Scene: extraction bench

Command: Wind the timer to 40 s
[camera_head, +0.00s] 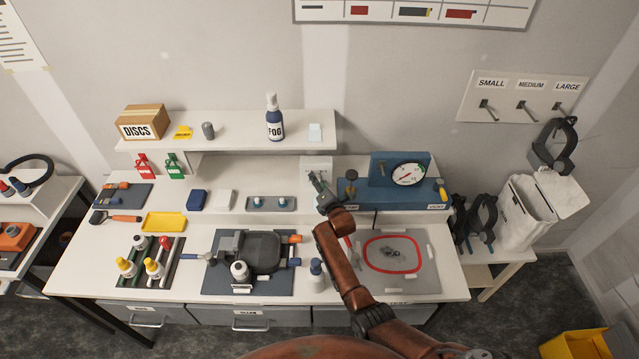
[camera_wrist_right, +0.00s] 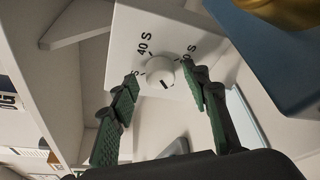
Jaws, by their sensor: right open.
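The timer (camera_head: 316,163) is a white box at the back of the bench, below the shelf. The right wrist view shows its face (camera_wrist_right: 185,28) with a round white knob (camera_wrist_right: 160,73). A "40 S" label is readable at the knob's upper left; other labels are partly hidden by my fingers. A dark mark on the knob lies on its lower side, away from "40 S". My right gripper (camera_wrist_right: 163,88) is open, its green-padded fingers on either side of the knob with gaps visible. It also shows in the head view (camera_head: 317,182) before the timer. My left gripper is not in view.
A blue gauge unit (camera_head: 380,193) stands close to the right of the timer. The shelf (camera_head: 240,134) overhangs at left with a FOG bottle (camera_head: 274,118). A small tray (camera_head: 257,204) with two items sits left of my right gripper.

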